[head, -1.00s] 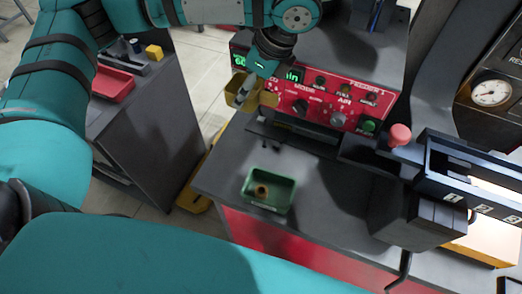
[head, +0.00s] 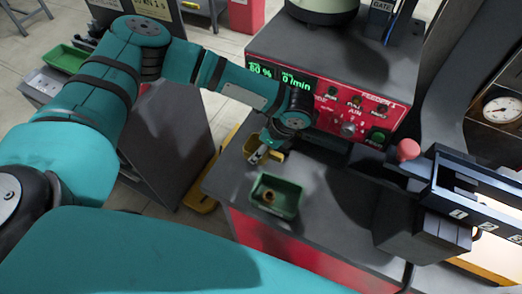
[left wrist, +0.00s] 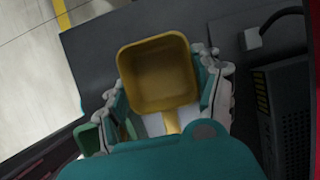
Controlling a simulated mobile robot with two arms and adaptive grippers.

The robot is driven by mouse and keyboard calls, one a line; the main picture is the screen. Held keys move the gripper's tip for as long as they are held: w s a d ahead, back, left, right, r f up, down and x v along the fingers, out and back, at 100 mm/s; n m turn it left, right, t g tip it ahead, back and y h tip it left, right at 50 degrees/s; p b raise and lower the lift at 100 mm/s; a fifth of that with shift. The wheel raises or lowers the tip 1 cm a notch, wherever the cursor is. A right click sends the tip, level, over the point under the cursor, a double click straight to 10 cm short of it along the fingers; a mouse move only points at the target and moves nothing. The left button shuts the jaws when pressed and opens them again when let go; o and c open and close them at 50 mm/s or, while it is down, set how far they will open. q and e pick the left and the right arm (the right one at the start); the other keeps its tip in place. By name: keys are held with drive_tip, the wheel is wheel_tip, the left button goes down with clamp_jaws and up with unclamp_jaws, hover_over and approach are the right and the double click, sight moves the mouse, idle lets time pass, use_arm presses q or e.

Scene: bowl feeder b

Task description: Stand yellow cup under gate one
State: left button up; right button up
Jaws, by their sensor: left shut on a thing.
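The yellow cup (head: 251,143) is in my left gripper (head: 264,153), low over the left part of the dark bench top, just behind the green tray; contact with the bench cannot be told. In the left wrist view the cup (left wrist: 158,75) shows its square open mouth and looks empty, with the gripper's fingers (left wrist: 165,95) on either side. The gate rail (head: 480,187) with numbers 1, 2 and 3 is at the right; gate one is at the number 1 (head: 459,213). My right gripper is not in view.
A green tray (head: 291,210) holding a small brown ring (head: 268,197) is on the bench in front of the gripper. The red feeder panel (head: 347,122) rises behind. A red knob (head: 408,150) stands beside the rail. Bench top between tray and rail is clear.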

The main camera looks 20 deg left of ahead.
use_arm(q)
drive_tip(key=shift+f, duration=1.35)
drive_tip(key=shift+f, duration=0.1)
drive_tip(key=o, duration=1.3)
drive_tip(key=shift+o, duration=0.2)
